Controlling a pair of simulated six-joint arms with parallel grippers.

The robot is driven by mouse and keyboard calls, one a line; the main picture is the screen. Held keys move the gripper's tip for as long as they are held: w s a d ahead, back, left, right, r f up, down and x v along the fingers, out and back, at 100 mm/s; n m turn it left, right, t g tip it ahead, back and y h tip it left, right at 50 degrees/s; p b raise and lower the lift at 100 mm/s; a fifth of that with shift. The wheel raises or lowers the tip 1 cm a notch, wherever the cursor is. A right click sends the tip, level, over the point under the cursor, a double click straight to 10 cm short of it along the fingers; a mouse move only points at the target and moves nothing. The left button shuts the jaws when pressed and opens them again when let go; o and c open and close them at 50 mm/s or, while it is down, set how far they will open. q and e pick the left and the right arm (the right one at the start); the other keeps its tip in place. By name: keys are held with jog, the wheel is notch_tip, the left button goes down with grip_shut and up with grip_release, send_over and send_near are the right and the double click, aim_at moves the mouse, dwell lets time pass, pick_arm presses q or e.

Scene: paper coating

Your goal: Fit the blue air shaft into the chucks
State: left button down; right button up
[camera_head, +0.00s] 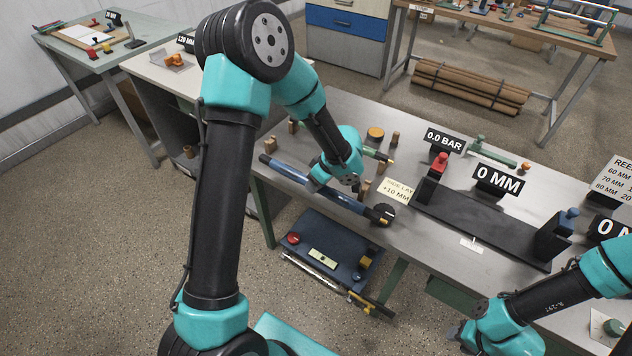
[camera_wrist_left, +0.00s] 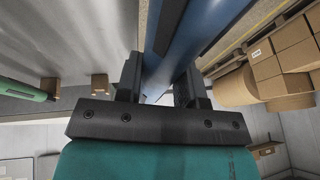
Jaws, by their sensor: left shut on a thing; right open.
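The blue air shaft (camera_head: 290,173) lies at a slant over the left part of the grey table, with a dark round end (camera_head: 383,214) at its right. My left gripper (camera_head: 325,186) is shut on it near its middle. In the left wrist view the shaft (camera_wrist_left: 190,35) passes between the two fingers (camera_wrist_left: 160,82). I cannot tell its height above the table. The chucks stand to the right on a dark base (camera_head: 485,225): one with a red knob (camera_head: 430,182), one with a blue knob (camera_head: 553,238). My right gripper (camera_head: 465,337) is open and empty at the lower right.
Small wooden blocks (camera_head: 365,189) stand near the shaft. A "side lay +10 mm" card (camera_head: 396,191) lies between shaft and chucks. Signs read "0.0 bar" (camera_head: 444,140) and "0 mm" (camera_head: 498,181). A green roller (camera_head: 491,153) lies behind.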

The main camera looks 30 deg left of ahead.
pick_arm(q)
jog(key=shift+w+d+r+m+t, duration=0.25)
jog(key=shift+w+m+t, duration=0.1)
jog(key=shift+m, duration=0.25)
jog(key=w+d+r+m+t+h, duration=0.3)
jog(key=w+d+r+m+t, duration=0.3)
jog(key=m, duration=1.2)
jog(key=shift+w+d+r+h, duration=0.3)
jog(key=shift+w+d+r, duration=0.15)
jog(key=shift+d+r, duration=1.25)
jog(key=shift+d+f, duration=0.15)
jog(key=shift+f, duration=0.05)
